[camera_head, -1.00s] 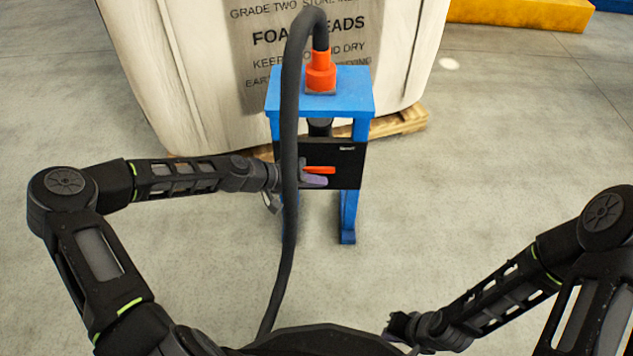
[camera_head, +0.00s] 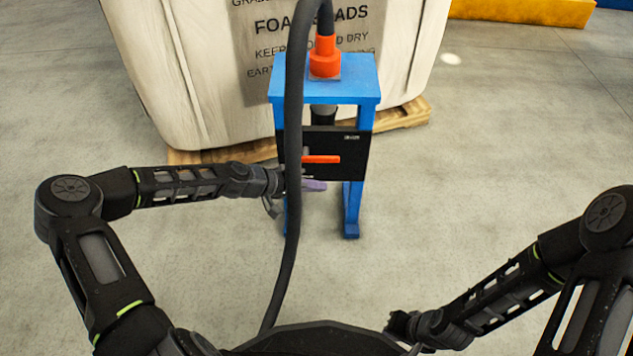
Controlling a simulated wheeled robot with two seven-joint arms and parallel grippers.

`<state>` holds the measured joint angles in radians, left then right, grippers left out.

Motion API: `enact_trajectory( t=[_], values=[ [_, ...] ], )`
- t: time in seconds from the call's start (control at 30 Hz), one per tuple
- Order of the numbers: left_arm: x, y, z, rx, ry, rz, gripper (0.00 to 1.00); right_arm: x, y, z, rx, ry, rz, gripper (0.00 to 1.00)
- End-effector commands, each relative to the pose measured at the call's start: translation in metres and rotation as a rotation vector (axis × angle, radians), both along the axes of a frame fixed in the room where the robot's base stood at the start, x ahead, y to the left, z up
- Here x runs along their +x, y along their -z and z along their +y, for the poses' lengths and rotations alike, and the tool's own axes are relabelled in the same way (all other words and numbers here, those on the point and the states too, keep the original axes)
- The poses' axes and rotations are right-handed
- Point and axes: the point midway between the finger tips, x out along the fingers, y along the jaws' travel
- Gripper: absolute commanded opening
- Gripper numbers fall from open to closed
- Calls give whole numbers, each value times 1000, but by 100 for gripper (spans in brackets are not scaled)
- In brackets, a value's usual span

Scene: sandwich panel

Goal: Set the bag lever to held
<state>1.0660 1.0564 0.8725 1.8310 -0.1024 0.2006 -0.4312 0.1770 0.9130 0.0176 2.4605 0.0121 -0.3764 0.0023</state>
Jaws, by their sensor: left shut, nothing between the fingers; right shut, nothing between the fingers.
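The bag lever (camera_head: 322,160) is an orange bar lying level across a black panel (camera_head: 350,165) on a blue stand (camera_head: 330,90). Small white lettering at the panel's upper right is too small to read. My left gripper (camera_head: 315,185) is shut and empty, its purplish fingertips just below the lever at the panel's lower edge. I cannot tell whether they touch the panel. The black hose hides part of this gripper and the panel's left side. My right gripper (camera_head: 392,330) is low at the bottom, far from the panel, its fingers barely visible.
A thick black hose (camera_head: 291,190) runs from an orange fitting (camera_head: 325,58) on the stand down in front of the panel. A large white bag (camera_head: 190,90) with printed text stands on a wooden pallet (camera_head: 410,118) behind. The floor to the right is clear.

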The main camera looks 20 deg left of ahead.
Motion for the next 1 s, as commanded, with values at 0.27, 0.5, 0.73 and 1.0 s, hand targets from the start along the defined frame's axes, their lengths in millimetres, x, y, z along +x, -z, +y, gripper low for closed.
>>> enact_trajectory(
  t=[0.27, 0.5, 0.73, 1.0],
  values=[
    [-34, 21, 43, -2, -8, 1, 0, -2, -23, 1, -4, -2, -2, 0],
    [-47, 34, 60, 0, -4, -2, 0, -3, -26, 1, -5, -2, -1, 0],
    [-48, 36, 61, 1, -2, -2, 0, -3, -26, 1, -6, -3, -1, 0],
    [-48, 36, 61, 2, -3, -1, 0, -3, -26, 1, -6, -3, -1, 0]
  ],
)
